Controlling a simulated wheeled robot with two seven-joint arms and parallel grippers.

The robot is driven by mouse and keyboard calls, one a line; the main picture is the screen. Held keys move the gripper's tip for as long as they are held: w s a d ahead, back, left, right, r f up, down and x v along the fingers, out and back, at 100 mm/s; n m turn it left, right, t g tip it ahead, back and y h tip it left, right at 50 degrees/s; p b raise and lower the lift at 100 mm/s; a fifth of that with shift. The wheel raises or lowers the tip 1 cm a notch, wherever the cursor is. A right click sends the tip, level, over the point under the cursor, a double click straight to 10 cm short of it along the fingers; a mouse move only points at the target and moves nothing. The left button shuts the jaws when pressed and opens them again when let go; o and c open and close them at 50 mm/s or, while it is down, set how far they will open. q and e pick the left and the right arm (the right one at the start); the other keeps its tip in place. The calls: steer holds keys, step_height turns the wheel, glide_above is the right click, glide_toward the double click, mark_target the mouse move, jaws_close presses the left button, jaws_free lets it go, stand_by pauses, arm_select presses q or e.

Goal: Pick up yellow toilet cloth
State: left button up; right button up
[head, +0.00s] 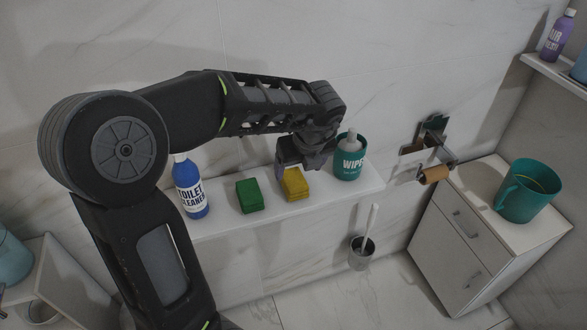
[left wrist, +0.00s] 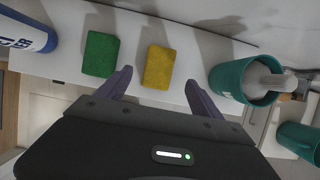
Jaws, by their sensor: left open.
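The yellow cloth (head: 295,184) is a folded block on the white shelf, next to a green cloth (head: 249,196) on its left. My left gripper (head: 303,166) is at the yellow cloth in the head view, partly covering its upper part. In the left wrist view the yellow cloth (left wrist: 159,67) lies ahead of and between the two spread fingers of my open left gripper (left wrist: 160,88), with nothing held. The green cloth (left wrist: 101,54) lies just outside the left finger. My right gripper is not in view.
A toilet brush (head: 364,243) stands below. A cabinet with a teal bucket (head: 528,192) is at right.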

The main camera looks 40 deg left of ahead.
mark_target(294, 178)
arm_select(q)
steer(key=shift+w, duration=0.1)
steer(key=shift+s+d+r, duration=0.15)
steer(key=shift+s, duration=0.05)
steer(key=shift+x, duration=1.4)
steer(key=shift+x, duration=2.6)
steer(key=shift+c, duration=0.2)
steer(key=shift+r, duration=0.1)
steer(key=c, duration=1.4)
steer(key=shift+w+r, duration=0.1)
